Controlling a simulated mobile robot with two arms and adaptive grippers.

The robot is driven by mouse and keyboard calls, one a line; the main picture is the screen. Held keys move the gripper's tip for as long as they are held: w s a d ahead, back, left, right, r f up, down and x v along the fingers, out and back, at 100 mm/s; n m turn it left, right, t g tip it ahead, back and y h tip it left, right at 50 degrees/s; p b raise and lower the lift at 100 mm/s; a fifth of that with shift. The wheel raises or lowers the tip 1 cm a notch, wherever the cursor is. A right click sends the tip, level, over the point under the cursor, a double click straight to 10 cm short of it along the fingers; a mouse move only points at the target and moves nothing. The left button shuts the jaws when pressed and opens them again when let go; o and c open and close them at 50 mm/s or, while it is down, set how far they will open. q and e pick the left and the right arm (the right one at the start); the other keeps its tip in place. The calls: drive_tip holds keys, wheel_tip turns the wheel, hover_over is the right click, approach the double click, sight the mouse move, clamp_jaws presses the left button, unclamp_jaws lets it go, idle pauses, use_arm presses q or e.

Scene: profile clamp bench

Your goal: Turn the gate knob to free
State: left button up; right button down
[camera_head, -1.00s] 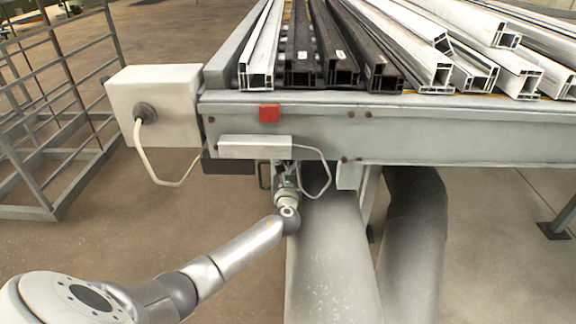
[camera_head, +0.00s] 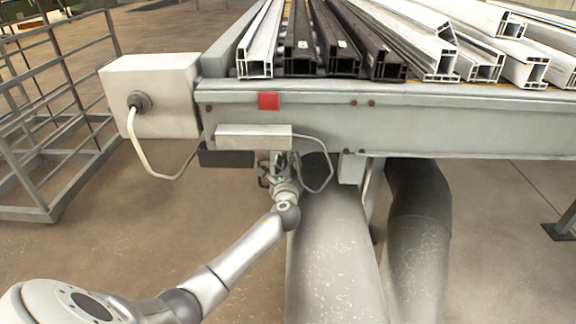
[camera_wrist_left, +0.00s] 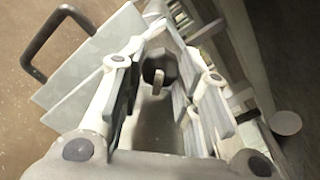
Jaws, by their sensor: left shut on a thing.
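In the left wrist view a dark round knob (camera_wrist_left: 150,67) with a small pale bar on its face sits between the fingers of my left gripper (camera_wrist_left: 158,88). The gripper is shut on the knob, with finger pads on both sides of it. In the head view my left gripper (camera_head: 277,164) reaches up under the front edge of the bench (camera_head: 430,125). The knob is hidden there by the gripper and the bench edge. I cannot tell from these views which setting the knob points to. My right gripper is not in view.
A black loop handle (camera_wrist_left: 38,50) stands beside pale plates in the left wrist view. A cable hangs from a thin grey box (camera_head: 253,136) close to the gripper. Profiles lie on the bench.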

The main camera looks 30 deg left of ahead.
use_arm(q)
drive_tip(key=shift+n+b, duration=2.25)
drive_tip(key=shift+n, duration=2.45)
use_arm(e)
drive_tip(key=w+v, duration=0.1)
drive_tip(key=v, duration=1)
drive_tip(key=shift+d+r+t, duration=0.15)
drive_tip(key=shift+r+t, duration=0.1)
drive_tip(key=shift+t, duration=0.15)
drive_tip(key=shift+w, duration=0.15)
use_arm(q)
drive_tip(key=o, duration=1)
drive_tip(key=shift+a, duration=0.1)
drive_tip(key=shift+o, duration=0.2)
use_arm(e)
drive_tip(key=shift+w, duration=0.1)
